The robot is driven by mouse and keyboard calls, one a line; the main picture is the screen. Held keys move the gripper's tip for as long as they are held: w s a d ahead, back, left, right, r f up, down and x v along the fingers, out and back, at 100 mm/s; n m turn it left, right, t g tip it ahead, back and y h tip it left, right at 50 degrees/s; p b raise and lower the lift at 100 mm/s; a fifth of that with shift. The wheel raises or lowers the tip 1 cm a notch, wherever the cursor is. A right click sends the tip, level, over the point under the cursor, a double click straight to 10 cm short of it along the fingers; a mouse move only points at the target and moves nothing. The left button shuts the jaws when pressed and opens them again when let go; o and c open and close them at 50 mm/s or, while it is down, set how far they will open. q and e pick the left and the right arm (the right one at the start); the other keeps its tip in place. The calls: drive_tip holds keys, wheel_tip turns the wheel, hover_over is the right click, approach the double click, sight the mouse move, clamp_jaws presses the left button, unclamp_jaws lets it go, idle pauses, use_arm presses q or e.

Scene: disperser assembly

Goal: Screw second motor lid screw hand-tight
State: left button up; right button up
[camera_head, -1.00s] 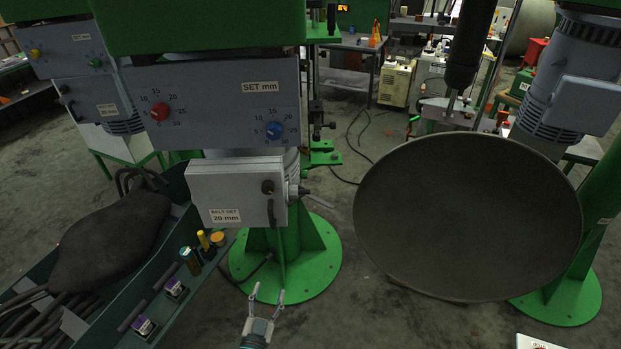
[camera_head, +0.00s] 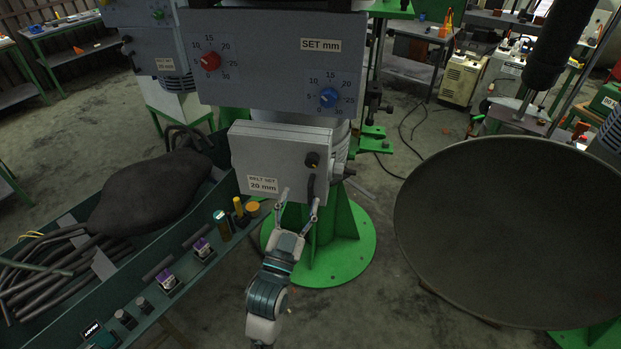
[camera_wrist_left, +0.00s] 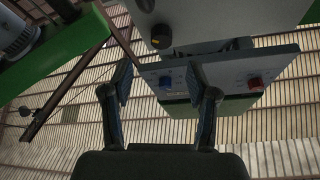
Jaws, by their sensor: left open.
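My left gripper (camera_head: 299,199) is open with nothing between its fingers. In the head view its fingertips point up at the lower part of the grey box (camera_head: 262,157) labelled "BELT SET 20 mm". I cannot tell whether they touch it. A black round fitting (camera_head: 312,160) with a dark cable sits on the box's right side. In the left wrist view my spread fingers (camera_wrist_left: 160,78) show below a black knob (camera_wrist_left: 161,37) and a grey box edge. No motor lid screw can be made out in either view. My right gripper is not in view.
A panel (camera_head: 265,70) with red and blue dials hangs above the box. A large dark round dish (camera_head: 510,230) is at right. A green base (camera_head: 350,240) stands behind my gripper.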

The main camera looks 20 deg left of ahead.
sight(311, 165)
use_arm(q)
drive_tip(key=p+x, duration=0.2)
drive_tip(key=x, duration=0.6)
drive_tip(key=shift+r, duration=0.1)
drive_tip(key=shift+w+a+r+p, duration=0.1)
drive_tip(key=shift+w+a+p, duration=0.05)
drive_tip(key=shift+w+p, duration=0.2)
drive_tip(key=shift+c, duration=0.3)
clamp_jaws()
